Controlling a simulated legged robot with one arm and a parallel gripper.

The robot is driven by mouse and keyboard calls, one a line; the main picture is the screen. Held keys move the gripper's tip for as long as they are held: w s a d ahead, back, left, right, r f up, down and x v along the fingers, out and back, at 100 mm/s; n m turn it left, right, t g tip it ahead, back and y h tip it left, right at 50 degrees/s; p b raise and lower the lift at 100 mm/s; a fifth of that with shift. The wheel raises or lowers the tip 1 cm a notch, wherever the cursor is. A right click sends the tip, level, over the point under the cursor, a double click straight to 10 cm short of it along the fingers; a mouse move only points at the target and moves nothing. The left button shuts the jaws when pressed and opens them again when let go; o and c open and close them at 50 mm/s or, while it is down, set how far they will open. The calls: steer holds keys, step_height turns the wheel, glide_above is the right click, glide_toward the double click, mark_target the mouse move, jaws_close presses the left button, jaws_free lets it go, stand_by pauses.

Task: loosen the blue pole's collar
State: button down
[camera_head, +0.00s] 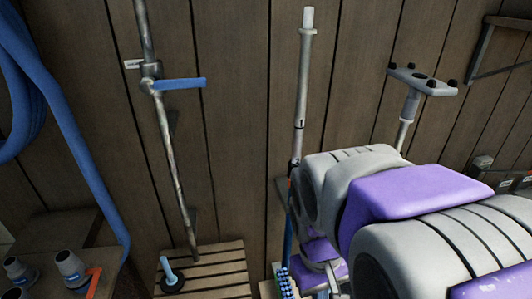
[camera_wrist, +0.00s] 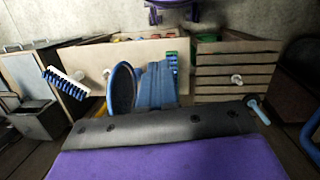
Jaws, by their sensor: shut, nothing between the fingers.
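A slim upright pole (camera_head: 302,90) stands against the wood wall in the head view. Its upper part is grey with a white tip. Lower down, a dark band (camera_head: 296,160) that may be the collar and a blue length (camera_head: 288,240) show beside my arm. My gripper (camera_head: 322,262) is low beside the pole, partly behind my arm, and is shut and empty. I cannot tell whether it touches the pole. In the wrist view my purple and black gripper body fills the bottom, and the collar cannot be made out.
A pipe (camera_head: 172,150) with a blue lever (camera_head: 181,84) is left of the pole. A blue hose (camera_head: 70,150) hangs far left. A T-handled grey post (camera_head: 423,80) stands right. A slatted crate (camera_head: 215,262) is below. The wrist view shows a blue-white brush (camera_wrist: 66,83).

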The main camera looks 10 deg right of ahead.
steer(key=w+d+r+n+h+p, duration=0.1)
steer(key=w+d+r+n+p, duration=0.15)
steer(key=w+r+p, duration=0.4)
steer(key=w+d+r+n+p, duration=0.1)
steer(key=w+d+r, duration=0.25)
steer(key=w, duration=0.65)
steer(key=shift+w+a+r+n+h+p, duration=0.45)
steer(key=shift+w+a+r+n+p, duration=1)
steer(key=shift+w+a+p, duration=2.8)
steer(key=shift+w+a+r+n+h+p, duration=0.5)
steer(key=shift+w+a+n+p, duration=1.9)
steer(key=shift+w, duration=3.65)
steer(key=s+d+f+b, duration=0.2)
steer(key=s+d+f, duration=0.1)
steer(key=d+f, duration=0.4)
steer(key=shift+x, duration=1.2)
steer(key=shift+s+a, duration=0.25)
